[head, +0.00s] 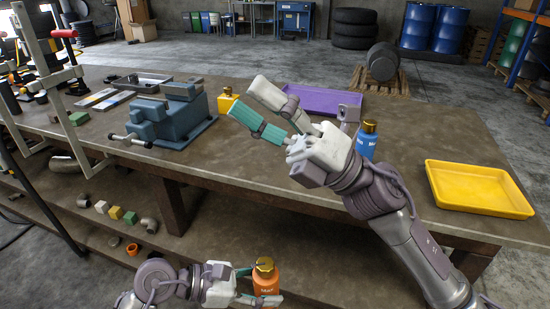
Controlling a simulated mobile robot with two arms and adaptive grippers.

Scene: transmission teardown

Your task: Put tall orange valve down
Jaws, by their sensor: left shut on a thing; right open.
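The tall orange valve (267,285) looks like an orange bottle with a gold top, at the bottom centre of the head view. It is upright. My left gripper (262,286) is shut on it from the left, with one finger behind and one in front. It shows in front of the workbench's near edge; its base is cut off by the frame or hidden. My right gripper (247,99) is open and empty above the workbench (260,185), its fingers pointing to the left.
A yellow tray (478,190) lies at the right, a purple tray (315,98) at the back. A blue bottle (367,139) stands behind my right arm, a yellow one (226,100) by the blue vise (172,115). Small blocks (115,212) lie on the lower shelf. The front middle benchtop is clear.

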